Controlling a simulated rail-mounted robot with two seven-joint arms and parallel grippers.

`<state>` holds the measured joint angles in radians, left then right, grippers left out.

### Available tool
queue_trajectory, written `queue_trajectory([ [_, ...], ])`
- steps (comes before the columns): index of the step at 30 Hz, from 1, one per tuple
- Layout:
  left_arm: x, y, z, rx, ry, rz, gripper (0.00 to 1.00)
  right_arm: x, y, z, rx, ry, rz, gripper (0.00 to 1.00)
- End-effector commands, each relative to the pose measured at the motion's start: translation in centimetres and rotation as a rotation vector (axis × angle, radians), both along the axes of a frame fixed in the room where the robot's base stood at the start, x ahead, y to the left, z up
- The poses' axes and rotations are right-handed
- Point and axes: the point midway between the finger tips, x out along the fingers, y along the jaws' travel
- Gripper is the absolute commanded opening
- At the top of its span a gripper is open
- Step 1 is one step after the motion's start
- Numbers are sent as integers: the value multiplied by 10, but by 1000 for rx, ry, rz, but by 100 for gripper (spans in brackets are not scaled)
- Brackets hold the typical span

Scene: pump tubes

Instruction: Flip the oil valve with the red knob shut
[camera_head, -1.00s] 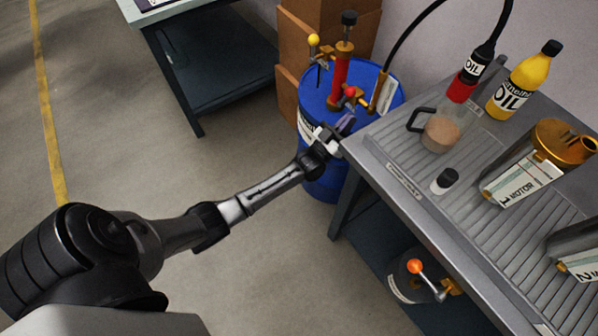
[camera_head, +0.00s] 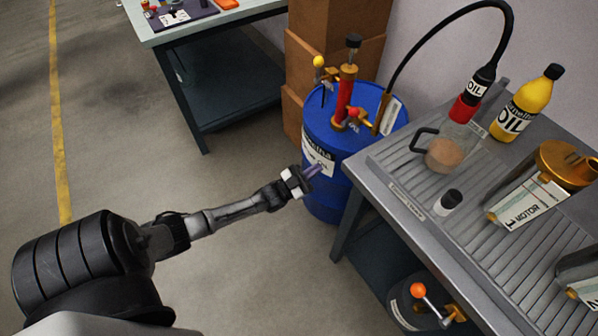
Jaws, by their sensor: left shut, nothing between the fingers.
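The red knob (camera_head: 354,112) sits on a small brass valve at the foot of the red pump (camera_head: 344,98) on top of the blue drum (camera_head: 368,98). The valve body is small in the picture, and I cannot tell whether it is open or shut. My left gripper (camera_head: 315,170) is shut and empty. It is in front of the drum's label, below and to the left of the red knob, apart from the valve. My right gripper is not in view.
A yellow knob (camera_head: 319,62) tops another valve left of the pump. A black hose runs to an oil nozzle (camera_head: 479,88) above the grey bench (camera_head: 385,190). An orange-knobbed tap (camera_head: 418,290) is under the bench. Floor left of the drum is clear.

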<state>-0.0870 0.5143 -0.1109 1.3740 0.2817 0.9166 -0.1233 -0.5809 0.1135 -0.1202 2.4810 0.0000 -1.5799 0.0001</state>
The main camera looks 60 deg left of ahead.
Motion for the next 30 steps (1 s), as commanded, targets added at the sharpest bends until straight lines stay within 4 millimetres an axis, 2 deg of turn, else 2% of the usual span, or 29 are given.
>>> queue_trajectory([
  [3, -20, 5, -11, -1, 4, 2, 0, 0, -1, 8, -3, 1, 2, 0],
  [15, 14, 1, -52, 18, 375, 58, 0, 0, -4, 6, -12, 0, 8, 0],
  [23, 24, -7, -68, 36, 590, 95, 0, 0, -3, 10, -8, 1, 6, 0],
  [30, 25, -17, -72, 53, 776, 127, 0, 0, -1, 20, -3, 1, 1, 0],
])
